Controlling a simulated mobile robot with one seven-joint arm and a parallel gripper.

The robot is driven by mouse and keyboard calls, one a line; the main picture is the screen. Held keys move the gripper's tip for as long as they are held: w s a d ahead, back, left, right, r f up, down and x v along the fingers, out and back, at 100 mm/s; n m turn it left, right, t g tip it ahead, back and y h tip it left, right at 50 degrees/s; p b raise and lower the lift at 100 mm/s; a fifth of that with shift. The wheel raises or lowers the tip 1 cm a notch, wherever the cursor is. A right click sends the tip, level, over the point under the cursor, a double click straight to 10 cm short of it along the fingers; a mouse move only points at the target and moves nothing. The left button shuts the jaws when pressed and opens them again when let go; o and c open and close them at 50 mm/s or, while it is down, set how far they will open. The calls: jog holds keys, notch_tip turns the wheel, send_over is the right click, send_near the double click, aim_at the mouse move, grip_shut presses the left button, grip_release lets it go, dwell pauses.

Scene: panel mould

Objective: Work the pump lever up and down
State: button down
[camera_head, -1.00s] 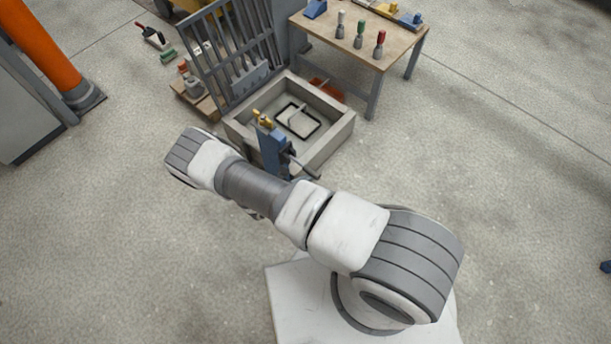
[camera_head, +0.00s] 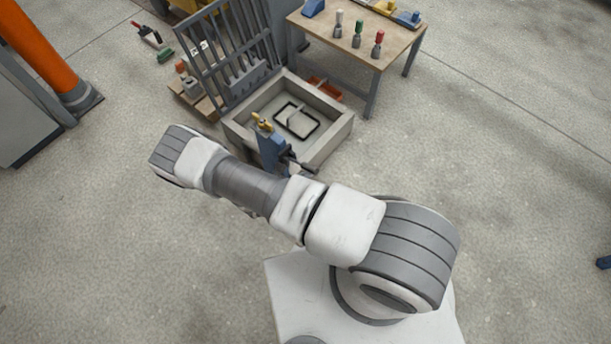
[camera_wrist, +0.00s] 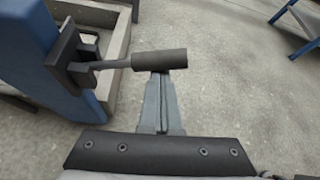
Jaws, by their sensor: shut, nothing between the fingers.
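The pump is a blue upright body (camera_head: 270,150) with yellow fittings on top, at the near edge of the concrete mould. It also fills the left side of the wrist view (camera_wrist: 35,65). Its lever is a thin grey rod with a dark cylindrical grip (camera_wrist: 158,60), sticking out to the right and roughly level in the wrist view. My gripper (camera_wrist: 160,80) is shut and empty. Its fingertips are right at the grip's lower edge in the picture; whether they touch it I cannot tell. In the head view my arm hides the gripper.
The mould (camera_head: 335,125) is a square frame with a black rectangular loop inside and a grey grille (camera_head: 205,60) standing behind it. A wooden table (camera_head: 350,42) with bottles is at the back right. An orange column (camera_head: 40,45) stands at the left. The floor between is mostly clear.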

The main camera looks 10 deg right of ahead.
jog(key=shift+w+r, duration=0.1)
jog(key=shift+r, duration=0.35)
jog(key=shift+a, duration=0.1)
dwell(0.4)
jog(key=s+a+r, duration=0.1)
jog(key=s+a, duration=0.4)
jog(key=a, duration=0.3)
jog(key=shift+b, duration=0.3)
jog(key=shift+r, duration=0.1)
